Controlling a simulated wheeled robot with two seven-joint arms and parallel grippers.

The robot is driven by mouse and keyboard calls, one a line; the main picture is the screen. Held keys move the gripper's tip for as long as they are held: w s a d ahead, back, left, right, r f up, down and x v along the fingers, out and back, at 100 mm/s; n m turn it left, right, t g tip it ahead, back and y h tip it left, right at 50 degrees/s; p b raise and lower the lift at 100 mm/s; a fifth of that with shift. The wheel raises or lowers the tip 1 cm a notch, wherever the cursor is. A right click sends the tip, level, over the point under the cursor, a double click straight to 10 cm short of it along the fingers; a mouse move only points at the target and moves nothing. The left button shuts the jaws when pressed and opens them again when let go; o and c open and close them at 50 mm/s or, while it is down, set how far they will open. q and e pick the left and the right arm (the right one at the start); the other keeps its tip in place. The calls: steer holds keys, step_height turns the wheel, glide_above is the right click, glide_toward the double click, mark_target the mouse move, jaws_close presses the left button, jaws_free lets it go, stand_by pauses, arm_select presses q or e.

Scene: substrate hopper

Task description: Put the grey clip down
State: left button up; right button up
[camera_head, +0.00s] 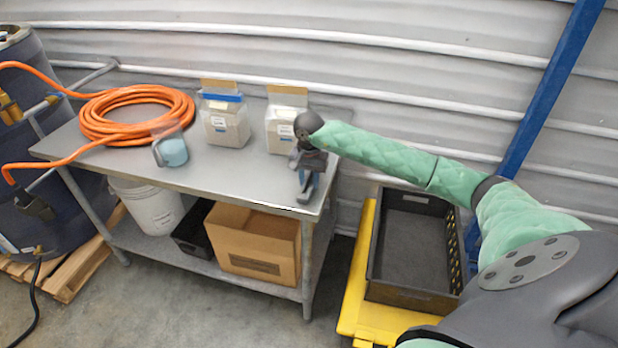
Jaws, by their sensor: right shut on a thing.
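My right gripper (306,180) is shut on a small grey clip (306,197) at the right front corner of the metal table (235,180). The gripper points down, and parts of it hide some of the clip. I cannot tell whether the clip touches the tabletop. Two open-topped paper bags stand at the back of the table. The left bag (226,124) has a blue clip (222,97) across its top. The right bag (282,130) is partly behind my right wrist and shows no clip. My left gripper is out of view.
A coiled orange hose (137,112) and a light-blue scoop (171,151) lie on the table's left half. The front middle is clear. A white bucket (149,207) and a cardboard box (258,245) sit on the lower shelf. A black crate (410,297) rests on a yellow cart (355,300) to the right.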

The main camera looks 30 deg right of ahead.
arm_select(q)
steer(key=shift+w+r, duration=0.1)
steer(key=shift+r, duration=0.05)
arm_select(e)
steer(key=shift+f, duration=0.1)
steer(key=o, duration=0.9)
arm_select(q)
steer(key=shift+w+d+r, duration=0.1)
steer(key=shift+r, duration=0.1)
arm_select(e)
steer(key=shift+o, duration=0.2)
